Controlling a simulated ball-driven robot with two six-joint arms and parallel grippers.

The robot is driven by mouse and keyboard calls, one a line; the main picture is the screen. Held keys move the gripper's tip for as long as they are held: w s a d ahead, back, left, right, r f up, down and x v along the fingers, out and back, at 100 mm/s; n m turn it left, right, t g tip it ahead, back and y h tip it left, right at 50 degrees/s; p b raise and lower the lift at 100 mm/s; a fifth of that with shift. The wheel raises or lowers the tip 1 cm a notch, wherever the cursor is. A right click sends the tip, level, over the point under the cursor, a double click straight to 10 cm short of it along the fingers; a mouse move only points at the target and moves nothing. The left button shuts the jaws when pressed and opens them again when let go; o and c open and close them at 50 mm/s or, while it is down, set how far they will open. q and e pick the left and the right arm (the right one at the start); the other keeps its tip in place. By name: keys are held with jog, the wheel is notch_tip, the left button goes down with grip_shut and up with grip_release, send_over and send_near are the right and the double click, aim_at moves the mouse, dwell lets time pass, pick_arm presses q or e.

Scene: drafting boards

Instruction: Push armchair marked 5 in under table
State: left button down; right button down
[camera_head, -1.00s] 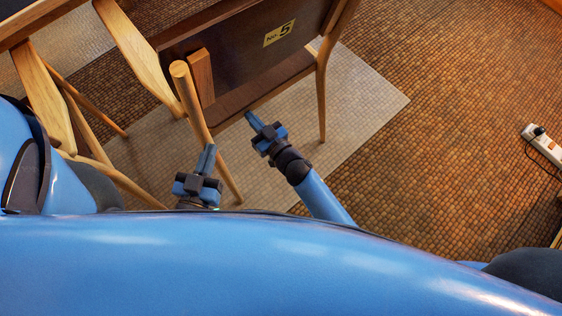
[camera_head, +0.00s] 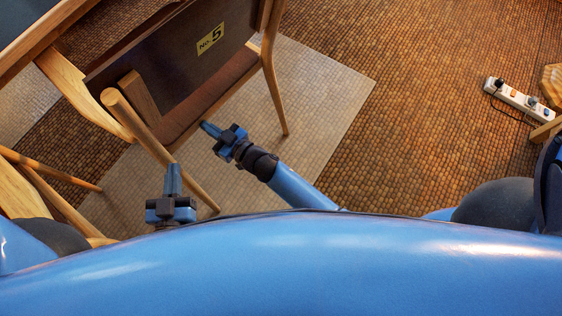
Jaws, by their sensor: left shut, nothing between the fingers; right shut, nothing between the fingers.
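The armchair marked 5 (camera_head: 160,62) has a dark brown back with a yellow "No. 5" label (camera_head: 210,39) and light wooden legs. It stands at upper left with its back towards me. The wooden-edged table (camera_head: 38,42) with a dark top is at the top left corner, mostly cut off. My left gripper (camera_head: 173,168) is shut and empty, close beside the chair's near wooden post. My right gripper (camera_head: 206,127) is shut and empty, its tips close to the chair's lower rear edge. I cannot tell whether either touches the chair.
Other light wooden furniture parts (camera_head: 20,192) stand at the left. A pale mat (camera_head: 325,85) lies under the chair on brown woven flooring (camera_head: 425,60). A white power strip (camera_head: 518,98) with a cable lies at the right, by a wooden piece (camera_head: 552,88). The floor between is clear.

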jog(key=p+v, duration=0.3)
jog(key=v, duration=0.7)
jog(key=shift+d+p, duration=0.15)
jog(key=shift+p, duration=0.25)
jog(key=shift+s, duration=0.2)
